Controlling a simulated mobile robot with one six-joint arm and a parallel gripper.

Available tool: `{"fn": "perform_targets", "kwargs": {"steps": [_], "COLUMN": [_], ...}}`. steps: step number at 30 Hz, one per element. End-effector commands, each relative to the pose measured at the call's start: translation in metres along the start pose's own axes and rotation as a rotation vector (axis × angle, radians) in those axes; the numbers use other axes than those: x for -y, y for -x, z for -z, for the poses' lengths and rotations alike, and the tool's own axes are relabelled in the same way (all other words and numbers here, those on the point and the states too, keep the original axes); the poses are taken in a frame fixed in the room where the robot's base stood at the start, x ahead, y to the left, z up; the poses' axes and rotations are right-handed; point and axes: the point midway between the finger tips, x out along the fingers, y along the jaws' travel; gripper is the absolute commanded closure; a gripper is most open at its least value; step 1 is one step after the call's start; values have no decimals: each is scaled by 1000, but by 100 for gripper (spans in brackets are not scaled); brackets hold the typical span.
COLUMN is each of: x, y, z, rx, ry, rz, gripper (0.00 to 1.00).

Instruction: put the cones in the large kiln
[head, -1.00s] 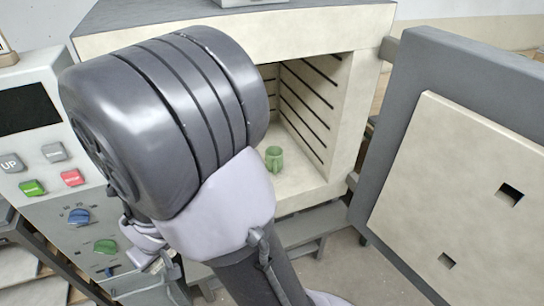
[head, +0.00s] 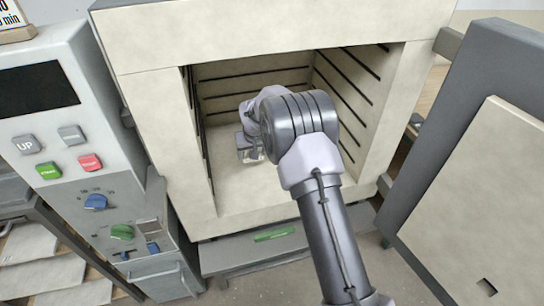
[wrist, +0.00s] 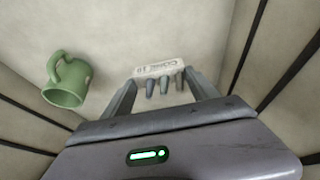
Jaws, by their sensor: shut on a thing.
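The large kiln (head: 160,130) stands open, with a pale chamber and dark grooves in its walls. My gripper (head: 250,150) is inside the chamber, toward its left side, and partly hidden by my arm. In the wrist view my gripper (wrist: 160,80) is shut on the cones (wrist: 164,82), small grey cones in a row on a pale strip with lettering. The strip lies between the fingertips, over the chamber floor. I cannot tell whether it touches the floor.
The kiln door (head: 475,190) is swung open at right. A control panel (head: 70,130) stands at left.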

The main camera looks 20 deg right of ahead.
Motion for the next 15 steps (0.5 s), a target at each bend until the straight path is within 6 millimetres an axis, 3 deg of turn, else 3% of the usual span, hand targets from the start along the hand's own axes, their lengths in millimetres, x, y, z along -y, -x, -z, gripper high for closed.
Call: {"fn": "perform_targets", "kwargs": {"steps": [12, 15], "x": [0, 0], "y": [-85, -87], "z": [-36, -36], "rx": [0, -2], "ry": [0, 0], "rz": [0, 0], "gripper": [74, 74]}}
